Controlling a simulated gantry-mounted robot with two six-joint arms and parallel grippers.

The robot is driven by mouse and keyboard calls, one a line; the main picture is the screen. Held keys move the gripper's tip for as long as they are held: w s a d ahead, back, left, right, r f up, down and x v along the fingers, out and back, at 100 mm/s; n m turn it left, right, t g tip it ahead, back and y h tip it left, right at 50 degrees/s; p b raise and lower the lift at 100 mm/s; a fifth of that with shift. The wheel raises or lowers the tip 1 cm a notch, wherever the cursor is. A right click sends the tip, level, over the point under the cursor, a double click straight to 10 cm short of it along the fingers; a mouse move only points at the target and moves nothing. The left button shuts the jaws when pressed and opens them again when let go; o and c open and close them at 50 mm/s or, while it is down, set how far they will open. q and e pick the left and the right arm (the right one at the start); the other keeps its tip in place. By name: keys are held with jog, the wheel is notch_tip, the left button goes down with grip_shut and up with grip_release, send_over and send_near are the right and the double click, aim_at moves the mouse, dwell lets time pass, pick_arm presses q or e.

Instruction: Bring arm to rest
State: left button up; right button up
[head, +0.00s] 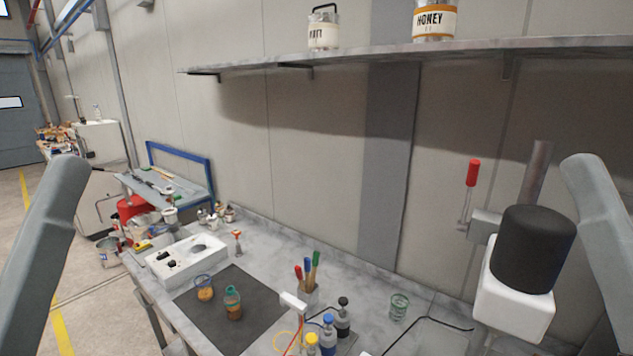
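My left arm (45,245) shows as a grey link at the left edge of the head view. My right arm (600,225) shows as a grey link at the right edge. Both links stand tilted beside the bench, one on each side of the picture. Neither gripper is in the picture, so what they hold is hidden. No object is seen in contact with either arm link.
The bench carries a dark mat (238,323) with a beaker (204,288) and a bottle (233,302), a white device (187,260), a pen holder (309,293) and several small bottles. A shelf (420,52) overhangs the back. A black cylinder (532,250) stands at right.

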pick_arm(q)
notch_tip(320, 180, up, 19)
jog(key=p, duration=1.5)
jog(key=shift+f, duration=0.15)
pick_arm(e)
notch_tip(320, 180, up, 19)
jog(key=shift+f, duration=0.1)
